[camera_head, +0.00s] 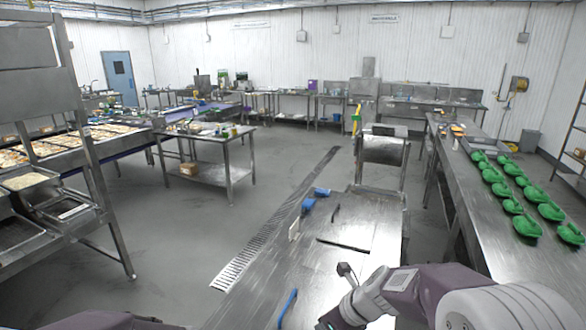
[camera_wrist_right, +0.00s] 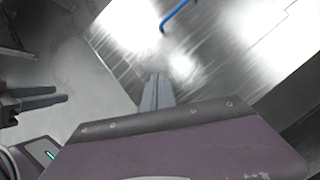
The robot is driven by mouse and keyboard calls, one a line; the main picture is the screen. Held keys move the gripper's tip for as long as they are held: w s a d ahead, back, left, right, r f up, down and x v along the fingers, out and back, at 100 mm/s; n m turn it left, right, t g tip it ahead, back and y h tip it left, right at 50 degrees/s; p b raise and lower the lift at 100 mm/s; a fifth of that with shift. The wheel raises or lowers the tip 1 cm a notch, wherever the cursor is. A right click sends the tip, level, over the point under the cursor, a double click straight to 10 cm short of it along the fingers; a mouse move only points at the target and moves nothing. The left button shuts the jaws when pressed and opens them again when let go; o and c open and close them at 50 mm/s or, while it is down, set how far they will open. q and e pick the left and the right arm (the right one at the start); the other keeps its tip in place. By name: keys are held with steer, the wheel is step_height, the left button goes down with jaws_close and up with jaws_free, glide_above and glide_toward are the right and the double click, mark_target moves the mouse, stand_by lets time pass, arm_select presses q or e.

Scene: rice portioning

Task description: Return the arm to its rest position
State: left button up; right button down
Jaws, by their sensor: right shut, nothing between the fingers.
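My right arm (camera_head: 400,285) reaches in from the lower right in the head view, bent over the near steel table (camera_head: 365,238). In the right wrist view my right gripper (camera_wrist_right: 157,78) is shut and empty, its fingers together above the table's edge. My left arm (camera_head: 100,321) shows only as a purple strip at the bottom left of the head view. Dark fingers of my left gripper (camera_wrist_right: 60,95) show at the left of the wrist view, over the floor; their gap is unclear.
A blue tool (camera_head: 288,308) lies on the near table and also shows in the wrist view (camera_wrist_right: 175,14). Blue items (camera_head: 309,204) lie farther along it. A steel rack (camera_head: 95,190) stands left. The floor between is clear.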

steer(key=s+d+f+n+g+h, duration=0.1)
steer(key=s+d+n, duration=0.4)
steer(key=n, duration=0.9)
steer(key=s+d+f+n+g+h, duration=0.1)
steer(key=s+d+f+n+h, duration=0.2)
steer(key=s+n, duration=0.6)
step_height(320, 180, down, 2)
steer(key=d+n, duration=0.2)
steer(key=n, duration=0.3)
steer(key=shift+s+d+f+g, duration=0.15)
steer(key=shift+s+d+g, duration=0.1)
steer(key=shift+s+g, duration=0.15)
